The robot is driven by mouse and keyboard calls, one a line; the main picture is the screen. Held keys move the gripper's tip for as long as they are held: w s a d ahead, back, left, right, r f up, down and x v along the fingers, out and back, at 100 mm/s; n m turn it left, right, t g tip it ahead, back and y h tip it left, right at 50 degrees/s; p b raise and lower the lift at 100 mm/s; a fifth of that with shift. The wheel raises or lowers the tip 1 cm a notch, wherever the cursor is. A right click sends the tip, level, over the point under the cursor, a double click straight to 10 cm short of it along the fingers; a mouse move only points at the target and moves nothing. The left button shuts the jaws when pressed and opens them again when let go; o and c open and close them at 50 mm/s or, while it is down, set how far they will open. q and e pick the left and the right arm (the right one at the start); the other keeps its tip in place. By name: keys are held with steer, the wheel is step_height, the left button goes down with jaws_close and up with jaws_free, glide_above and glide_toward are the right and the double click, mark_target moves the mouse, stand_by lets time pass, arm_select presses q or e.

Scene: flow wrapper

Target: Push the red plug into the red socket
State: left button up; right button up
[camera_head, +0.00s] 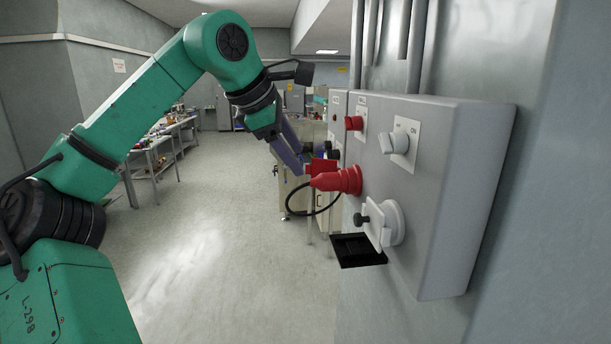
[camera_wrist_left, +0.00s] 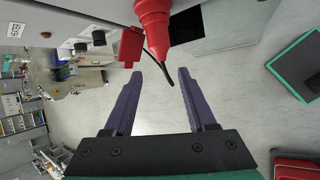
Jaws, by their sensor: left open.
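The red plug (camera_head: 326,182) sits at the mouth of the red socket (camera_head: 352,180) on the side of the grey control box. The two line up and touch; I cannot tell how deep the plug is. A red flap (camera_head: 320,166) stands open beside it. In the left wrist view the plug (camera_wrist_left: 154,40) points away from the box, with its black cable at the tail. My left gripper (camera_wrist_left: 160,74) is open and empty. Its purple fingers are just off the plug's tail, either side of its line. My right gripper is not in view.
The grey box (camera_head: 440,180) also bears a red knob (camera_head: 354,123), a grey switch (camera_head: 397,143) and a white capped fitting (camera_head: 382,222). A black opening (camera_head: 357,250) is below. The cable (camera_head: 298,208) hangs in a loop.

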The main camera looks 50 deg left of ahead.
arm_select(q)
steer(key=v, duration=0.6)
steer(key=shift+r, duration=0.25)
